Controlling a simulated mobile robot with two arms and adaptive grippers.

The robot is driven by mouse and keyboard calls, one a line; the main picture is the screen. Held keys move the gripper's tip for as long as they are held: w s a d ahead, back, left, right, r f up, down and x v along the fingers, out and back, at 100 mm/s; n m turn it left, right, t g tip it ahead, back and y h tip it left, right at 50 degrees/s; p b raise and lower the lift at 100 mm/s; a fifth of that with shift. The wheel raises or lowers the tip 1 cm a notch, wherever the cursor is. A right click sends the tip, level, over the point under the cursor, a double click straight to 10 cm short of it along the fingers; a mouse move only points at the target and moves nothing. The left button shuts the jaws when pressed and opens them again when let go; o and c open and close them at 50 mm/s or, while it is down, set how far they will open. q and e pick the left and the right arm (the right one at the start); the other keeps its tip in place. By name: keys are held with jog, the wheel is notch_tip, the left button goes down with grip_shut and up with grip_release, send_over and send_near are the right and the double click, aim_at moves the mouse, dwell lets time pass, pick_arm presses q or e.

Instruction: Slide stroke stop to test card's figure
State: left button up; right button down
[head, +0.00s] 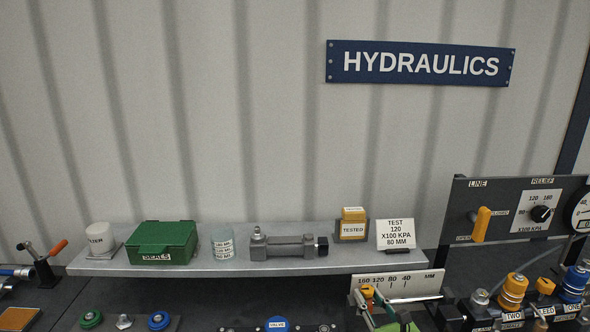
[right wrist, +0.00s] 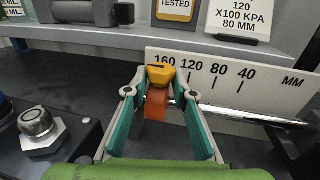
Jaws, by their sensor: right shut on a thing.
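The stroke stop (right wrist: 157,104) is an orange block with a yellow top on a thin metal rod (right wrist: 250,116). It stands near the 160 mark of the white scale plate (right wrist: 228,82), which reads 160, 120, 80, 40 MM from left to right. It also shows in the head view (head: 367,291). My right gripper (right wrist: 159,98) is shut on the stop, one finger on each side. The test card (head: 396,234) stands on the shelf behind and reads TEST, 120 X100 KPA, 80 MM. My left gripper is not in view.
The grey shelf (head: 215,267) holds a green seals box (head: 163,243), a cylinder (head: 285,246) and a yellow tested block (head: 353,222). Couplers crowd the lower right. The rod is clear to the stop's right.

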jog(key=shift+d, duration=0.1)
dwell(0.5)
jog(key=shift+w+d+b, duration=0.15)
jog(key=shift+d+b, duration=0.9)
jog(key=shift+d, duration=3)
jog(key=c, duration=1.5)
grip_release()
jog(key=shift+a, duration=0.1)
